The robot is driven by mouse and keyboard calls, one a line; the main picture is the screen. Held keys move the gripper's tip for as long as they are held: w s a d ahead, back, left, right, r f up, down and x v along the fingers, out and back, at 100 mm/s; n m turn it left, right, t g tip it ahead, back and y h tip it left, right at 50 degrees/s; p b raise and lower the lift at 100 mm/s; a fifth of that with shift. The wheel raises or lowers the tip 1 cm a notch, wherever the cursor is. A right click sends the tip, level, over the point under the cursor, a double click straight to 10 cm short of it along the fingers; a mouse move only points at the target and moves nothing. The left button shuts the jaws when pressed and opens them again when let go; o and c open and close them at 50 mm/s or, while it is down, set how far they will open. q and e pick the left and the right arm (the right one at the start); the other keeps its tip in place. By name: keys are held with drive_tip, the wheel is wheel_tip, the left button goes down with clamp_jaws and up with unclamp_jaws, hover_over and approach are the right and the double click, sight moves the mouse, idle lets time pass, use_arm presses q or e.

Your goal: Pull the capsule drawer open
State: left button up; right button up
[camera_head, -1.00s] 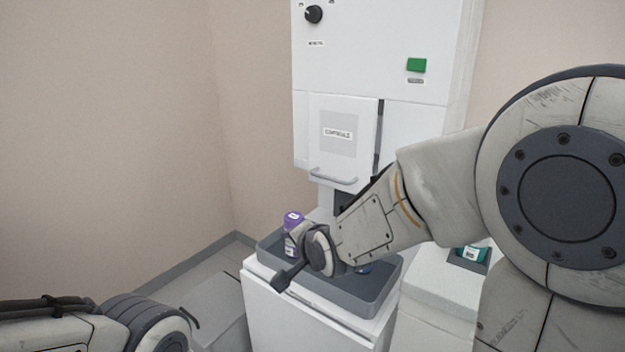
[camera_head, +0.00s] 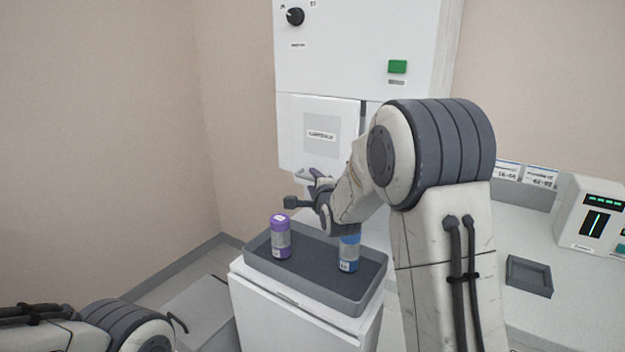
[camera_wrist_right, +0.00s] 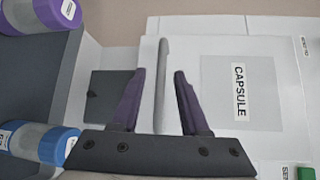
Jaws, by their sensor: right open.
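The capsule drawer (camera_head: 322,133) is a white front panel on a tall white cabinet, with a label, and looks shut. Its light grey bar handle (camera_head: 302,173) runs along the lower edge, partly hidden by my right gripper (camera_head: 316,179). In the right wrist view, the drawer panel (camera_wrist_right: 275,112) reads CAPSULE. The handle (camera_wrist_right: 161,85) lies between the two spread dark fingers of my right gripper (camera_wrist_right: 160,88), with a gap on each side. My left arm shows at the lower left, but its gripper is out of view.
Below the drawer, a grey tray (camera_head: 300,285) holds a purple-capped jar (camera_head: 280,240) and a blue-capped jar (camera_head: 349,255). The cabinet has a black knob (camera_head: 295,16) and a green button (camera_head: 397,67). A device (camera_head: 590,213) stands on the right counter.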

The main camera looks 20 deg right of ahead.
drive_tip(key=shift+w, duration=0.55)
clamp_jaws()
drive_tip(key=shift+f, duration=0.1)
drive_tip(key=shift+d+f, duration=0.1)
idle(0.9)
